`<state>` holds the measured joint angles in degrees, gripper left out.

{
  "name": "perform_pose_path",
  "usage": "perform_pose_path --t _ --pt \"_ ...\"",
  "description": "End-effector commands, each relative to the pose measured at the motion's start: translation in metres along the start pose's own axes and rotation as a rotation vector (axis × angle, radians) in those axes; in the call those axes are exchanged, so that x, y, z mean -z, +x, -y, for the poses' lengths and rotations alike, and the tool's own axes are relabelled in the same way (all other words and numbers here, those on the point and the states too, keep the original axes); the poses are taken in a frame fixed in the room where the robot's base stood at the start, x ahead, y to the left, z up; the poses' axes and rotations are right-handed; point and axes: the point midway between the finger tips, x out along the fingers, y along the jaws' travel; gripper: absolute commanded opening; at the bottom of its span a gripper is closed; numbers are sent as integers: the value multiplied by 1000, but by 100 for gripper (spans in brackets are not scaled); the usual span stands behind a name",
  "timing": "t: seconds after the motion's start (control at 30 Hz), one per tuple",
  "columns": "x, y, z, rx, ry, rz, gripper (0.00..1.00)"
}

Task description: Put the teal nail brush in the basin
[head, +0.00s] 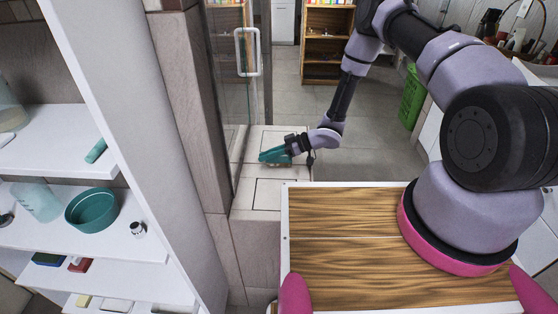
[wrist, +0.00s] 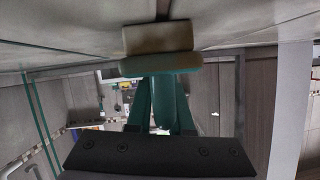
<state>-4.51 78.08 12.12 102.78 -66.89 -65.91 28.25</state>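The teal nail brush (wrist: 160,66) shows in the wrist view as a teal bar with a pale beige block of bristles on one side, close to a light stone surface. It lies across the tips of my gripper (wrist: 162,85), whose fingers are also teal. In the head view my gripper (head: 288,150) is low over the tiled ledge, with the brush (head: 269,157) at its tips. Whether the fingers are closed on the brush cannot be made out. The teal basin (head: 92,209), round and open, stands on a white shelf at the left.
A glass door with a handle (head: 247,52) and a stone post stand between ledge and shelves. A teal-green item (head: 96,151) lies on the upper shelf (head: 50,155). A clear cup (head: 40,202) and a small jar (head: 137,229) flank the basin. A green bin (head: 412,97) stands behind.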

Motion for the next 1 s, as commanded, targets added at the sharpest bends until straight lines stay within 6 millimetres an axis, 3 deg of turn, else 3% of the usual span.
perform_pose_path --t 0.57,1.0 --pt "5 -3 1 0 1 1 0" --pt "78 -33 16 -1 0 0 0"
